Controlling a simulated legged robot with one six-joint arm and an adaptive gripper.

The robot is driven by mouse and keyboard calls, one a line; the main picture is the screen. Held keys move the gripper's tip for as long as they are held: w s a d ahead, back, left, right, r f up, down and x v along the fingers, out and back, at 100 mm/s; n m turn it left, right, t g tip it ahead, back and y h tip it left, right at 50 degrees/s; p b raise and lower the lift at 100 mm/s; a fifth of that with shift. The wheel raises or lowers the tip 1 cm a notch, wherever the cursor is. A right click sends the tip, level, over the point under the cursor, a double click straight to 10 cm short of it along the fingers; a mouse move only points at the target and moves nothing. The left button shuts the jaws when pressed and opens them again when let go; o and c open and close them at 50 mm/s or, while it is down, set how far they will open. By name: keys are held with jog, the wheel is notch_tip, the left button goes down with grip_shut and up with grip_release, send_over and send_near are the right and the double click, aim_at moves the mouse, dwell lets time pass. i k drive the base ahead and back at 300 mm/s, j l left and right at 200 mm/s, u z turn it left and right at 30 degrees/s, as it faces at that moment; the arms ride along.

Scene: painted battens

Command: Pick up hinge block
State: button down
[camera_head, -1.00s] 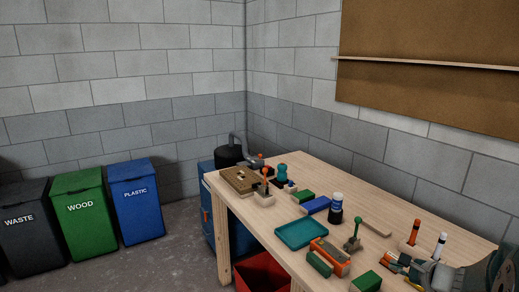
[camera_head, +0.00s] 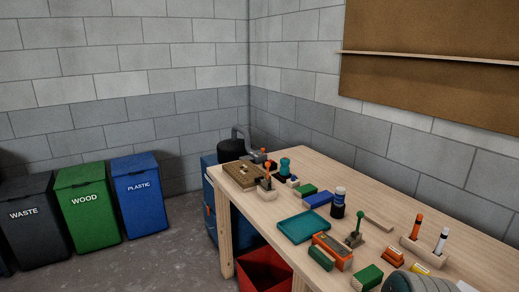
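I cannot tell for sure which piece is the hinge block. Candidates on the bench include a small base with an upright green-knobbed stick (camera_head: 357,231) and a similar one with an orange knob (camera_head: 266,177) farther back. An orange block (camera_head: 333,250) lies beside a dark green block (camera_head: 320,258), and another green block (camera_head: 368,277) is near the front edge. A grey rounded part of my arm shows at the bottom right and covers some of the bench. My gripper's fingers are not visible.
A teal tray (camera_head: 303,226) lies near the bench's left edge. A red bin (camera_head: 265,272) is below. Bare wood shows along the wall side.

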aim_at(344, 261)
jog(key=i+j+z, duration=0.85)
jog(key=i+j, duration=0.05)
jog(key=j, duration=0.05)
